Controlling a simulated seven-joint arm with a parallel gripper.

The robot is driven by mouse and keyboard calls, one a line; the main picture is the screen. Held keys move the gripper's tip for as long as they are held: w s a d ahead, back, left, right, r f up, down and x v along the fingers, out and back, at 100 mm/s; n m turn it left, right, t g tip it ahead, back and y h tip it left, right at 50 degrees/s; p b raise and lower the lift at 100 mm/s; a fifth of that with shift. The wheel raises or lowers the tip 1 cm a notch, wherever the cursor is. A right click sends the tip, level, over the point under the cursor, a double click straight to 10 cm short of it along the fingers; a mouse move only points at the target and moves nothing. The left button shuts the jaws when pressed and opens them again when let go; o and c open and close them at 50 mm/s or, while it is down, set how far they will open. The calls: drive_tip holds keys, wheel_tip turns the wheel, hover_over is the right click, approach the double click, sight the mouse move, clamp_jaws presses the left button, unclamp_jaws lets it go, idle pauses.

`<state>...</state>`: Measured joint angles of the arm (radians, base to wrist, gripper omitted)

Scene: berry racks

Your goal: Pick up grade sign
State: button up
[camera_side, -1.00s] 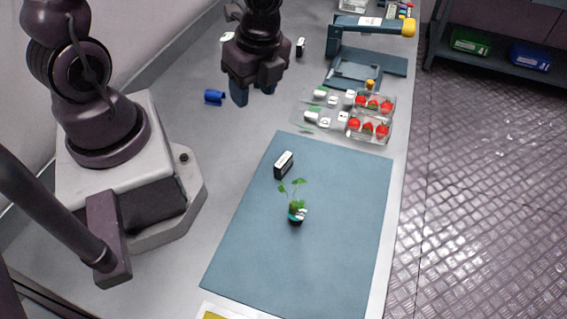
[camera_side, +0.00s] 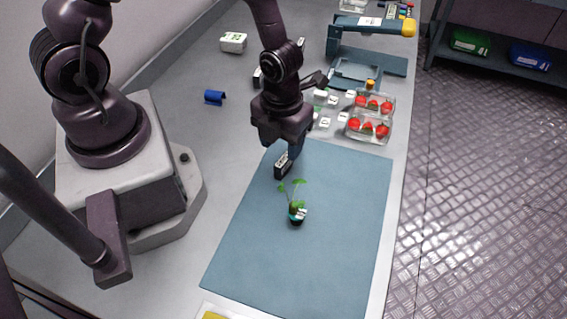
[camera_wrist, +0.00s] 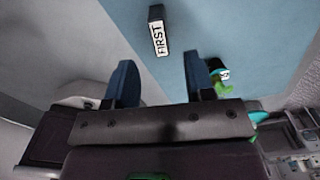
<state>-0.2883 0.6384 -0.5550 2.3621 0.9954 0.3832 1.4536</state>
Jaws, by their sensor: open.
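The grade sign is a small dark block with a white face. It stands on the blue-grey mat (camera_side: 330,240) near its upper left corner in the side view (camera_side: 281,168). In the wrist view the same sign (camera_wrist: 158,30) reads "FIRST" and lies beyond the fingertips, between their lines. My gripper (camera_side: 290,152) is open and empty, just above and behind the sign, partly overlapping it in the side view. Its two blue fingers (camera_wrist: 160,72) stand apart in the wrist view, with nothing between them.
A small potted plant (camera_side: 296,212) stands on the mat close to the sign. Clear racks with red berries (camera_side: 368,128) stand behind the mat. The mat's front is clear.

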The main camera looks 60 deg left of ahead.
sight(283, 159)
drive_tip(key=shift+w+a+f, duration=0.1)
drive_tip(key=shift+f, duration=1.4)
drive_tip(key=shift+w+f, duration=0.1)
drive_tip(key=shift+f, duration=1.4)
drive_tip(key=shift+c, duration=0.5)
clamp_jaws()
